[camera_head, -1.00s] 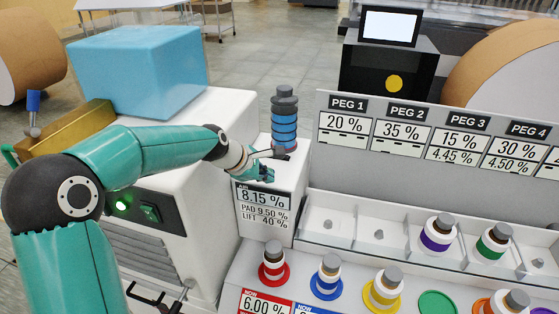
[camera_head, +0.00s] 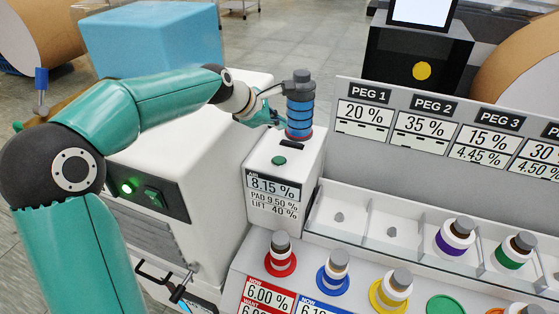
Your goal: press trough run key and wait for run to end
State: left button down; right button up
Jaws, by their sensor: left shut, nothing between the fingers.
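A white box (camera_head: 262,215) with a label reading "AIM 8.15 %" has a round green button (camera_head: 279,160) and a black slot on its top. I cannot tell if this button is the trough run key. A blue-ringed cylinder (camera_head: 300,112) with a grey cap stands upright at the back of the box. My left gripper (camera_head: 270,114) is shut and empty, at the cylinder's left side, up and left of the green button. I cannot tell if it touches the cylinder. A green switch (camera_head: 153,196) and a lit green lamp (camera_head: 127,187) sit on the machine at left. My right gripper is out of view.
A grey panel (camera_head: 400,150) with PEG labels stands at right, above shallow bays. Several capped bottles, such as a red-ringed one (camera_head: 281,255), stand on the front slope.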

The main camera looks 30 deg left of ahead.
pick_arm(q)
jog(key=b, duration=0.6)
send_over(277, 161)
notch_tip(277, 161, down, 6)
jog(key=shift+w+f, duration=0.1)
jog(key=shift+f, duration=0.05)
jog(key=shift+f+b, duration=0.7)
jog(key=shift+f, duration=0.4)
jog(key=shift+f, duration=0.15)
jog(key=shift+f, duration=0.2)
jog(key=shift+f+b, duration=0.45)
dwell(0.7)
dwell(0.3)
jog(key=shift+r+p, duration=0.9)
jog(key=shift+p, duration=0.1)
